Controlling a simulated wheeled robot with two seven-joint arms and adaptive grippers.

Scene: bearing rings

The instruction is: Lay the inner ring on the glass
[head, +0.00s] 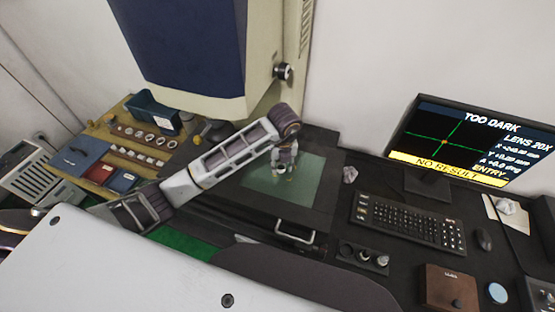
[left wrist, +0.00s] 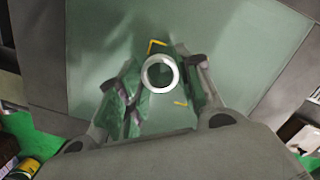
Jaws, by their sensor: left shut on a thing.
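The inner ring (left wrist: 160,90) is a small, bright metal ring, seen from above in the left wrist view. My left gripper (left wrist: 163,78) is shut on it, with a finger on either side. In the head view my left gripper (head: 284,174) points down over the greenish glass (head: 262,190); the ring is too small to make out there. The glass also fills much of the left wrist view (left wrist: 245,55). Yellow corner marks (left wrist: 157,42) show on the glass around the ring. I cannot tell whether the ring touches the glass. My right gripper is not in view.
The big measuring machine (head: 190,50) hangs above and behind the stage. A wooden board with rings and a blue bin (head: 152,112) lies left.

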